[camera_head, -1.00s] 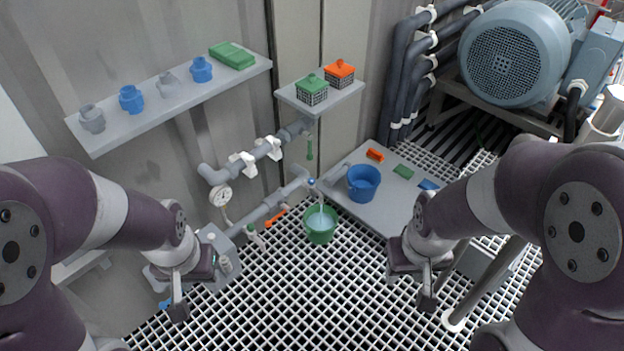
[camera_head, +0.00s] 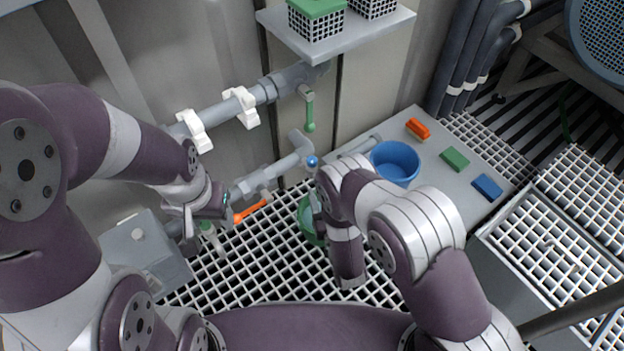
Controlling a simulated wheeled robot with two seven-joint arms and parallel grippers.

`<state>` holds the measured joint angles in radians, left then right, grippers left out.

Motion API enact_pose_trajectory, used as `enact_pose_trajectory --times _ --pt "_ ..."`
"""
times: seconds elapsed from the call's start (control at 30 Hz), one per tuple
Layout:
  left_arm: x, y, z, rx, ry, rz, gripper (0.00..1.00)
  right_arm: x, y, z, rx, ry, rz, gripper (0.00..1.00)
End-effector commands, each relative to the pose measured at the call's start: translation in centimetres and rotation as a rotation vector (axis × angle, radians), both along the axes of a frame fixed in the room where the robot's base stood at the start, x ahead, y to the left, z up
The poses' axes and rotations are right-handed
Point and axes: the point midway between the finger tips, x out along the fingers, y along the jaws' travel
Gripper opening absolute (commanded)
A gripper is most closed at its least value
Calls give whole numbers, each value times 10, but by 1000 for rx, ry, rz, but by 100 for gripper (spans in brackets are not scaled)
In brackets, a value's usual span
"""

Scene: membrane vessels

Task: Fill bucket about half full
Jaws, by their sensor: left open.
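A green bucket (camera_head: 306,222) stands on the grating, mostly hidden behind my right arm, so its water level cannot be seen. A pale strip at its visible edge may be the water stream. A blue ball-shaped part (camera_head: 312,161) sits on the pipe above it. A green handle (camera_head: 309,112) hangs from the upper pipe, and an orange handle (camera_head: 250,211) lies by the lower pipe.
A blue bucket (camera_head: 396,163) stands on a grey platform (camera_head: 440,190) beside orange, green (camera_head: 455,159) and blue (camera_head: 487,187) blocks. A shelf (camera_head: 375,38) with mesh baskets is above. A grey box (camera_head: 145,250) stands below my left arm.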

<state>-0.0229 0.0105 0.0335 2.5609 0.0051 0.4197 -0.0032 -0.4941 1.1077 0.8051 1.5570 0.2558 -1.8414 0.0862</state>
Motion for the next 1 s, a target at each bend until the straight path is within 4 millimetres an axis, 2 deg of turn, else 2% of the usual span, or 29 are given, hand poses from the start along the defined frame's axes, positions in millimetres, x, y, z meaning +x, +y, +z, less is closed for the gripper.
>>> enact_pose_trajectory --times 0.03,0.13,0.4,0.6,0.73,0.97,1.0 --pt "0 0 -9 0 -1 0 57 -4 1 -9 4 -27 6 55" --pt "1 0 -15 0 -2 0 57 5 4 -9 11 -52 10 55" --pt "1 0 -49 0 -1 0 57 71 21 -10 10 -53 9 55" --pt "0 0 -65 0 -1 0 57 105 30 -7 9 -49 10 55" --pt "1 0 -67 0 -1 0 57 114 32 -4 7 -48 11 55" --pt "1 0 -66 0 -1 0 57 114 33 -3 7 -47 10 55" --pt "1 0 -66 0 -1 0 57 114 33 -3 7 -47 10 45"
